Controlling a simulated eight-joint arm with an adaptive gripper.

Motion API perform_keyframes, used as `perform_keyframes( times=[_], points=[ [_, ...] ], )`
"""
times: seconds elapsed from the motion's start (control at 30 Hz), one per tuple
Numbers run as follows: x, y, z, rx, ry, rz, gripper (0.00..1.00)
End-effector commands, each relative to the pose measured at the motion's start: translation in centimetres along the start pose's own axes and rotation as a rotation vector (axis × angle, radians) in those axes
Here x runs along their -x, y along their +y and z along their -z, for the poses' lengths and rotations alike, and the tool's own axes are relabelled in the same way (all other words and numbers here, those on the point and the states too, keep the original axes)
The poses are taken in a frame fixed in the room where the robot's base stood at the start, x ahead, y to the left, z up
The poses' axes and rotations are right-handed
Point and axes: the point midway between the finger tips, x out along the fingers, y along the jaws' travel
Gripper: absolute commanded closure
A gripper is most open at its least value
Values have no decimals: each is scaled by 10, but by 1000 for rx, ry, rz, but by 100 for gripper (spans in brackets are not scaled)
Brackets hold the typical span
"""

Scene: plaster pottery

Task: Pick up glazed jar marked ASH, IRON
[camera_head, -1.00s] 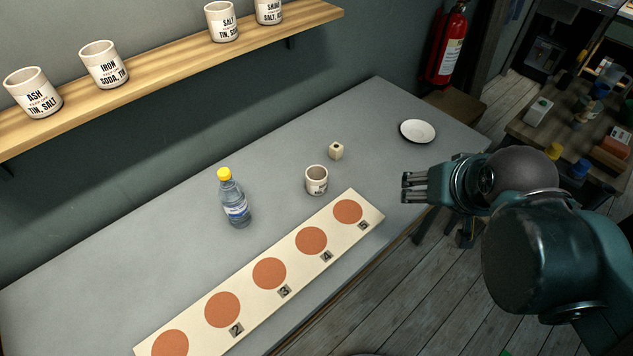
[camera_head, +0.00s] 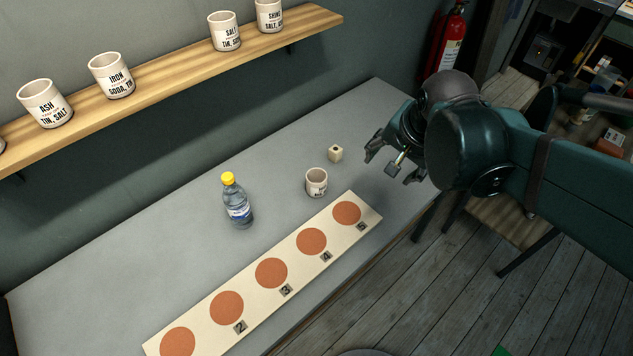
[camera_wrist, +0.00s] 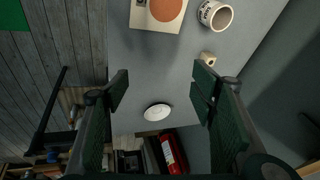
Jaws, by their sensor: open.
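A small white jar (camera_head: 316,182) stands upright on the grey table; its dark label is too small to read in the head view. It also shows in the wrist view (camera_wrist: 215,15) at the top, its label not clearly legible. My gripper (camera_head: 393,163) is right of this jar, apart from it, with fingers spread and nothing between them. In the wrist view my gripper (camera_wrist: 163,92) is open over the table's end. On the shelf, a jar (camera_head: 45,104) reads ASH and TIN, SALT, and another (camera_head: 111,76) reads IRON and SODA, TIN.
A small pale cube (camera_head: 336,153) sits between jar and gripper. A bottle (camera_head: 236,201) with a yellow cap stands left of the jar. A board (camera_head: 331,264) with orange discs lies in front.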

Motion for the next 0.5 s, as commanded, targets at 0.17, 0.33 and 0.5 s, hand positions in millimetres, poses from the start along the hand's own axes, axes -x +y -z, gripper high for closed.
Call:
perform_keyframes(
  times=[0.17,0.33,0.5],
  points=[
    [-9,-22,2,-112,-35,-23,44],
    [-21,-41,1,-222,-64,-50,44],
    [-34,-59,-1,-333,-89,-82,44]
  ],
)
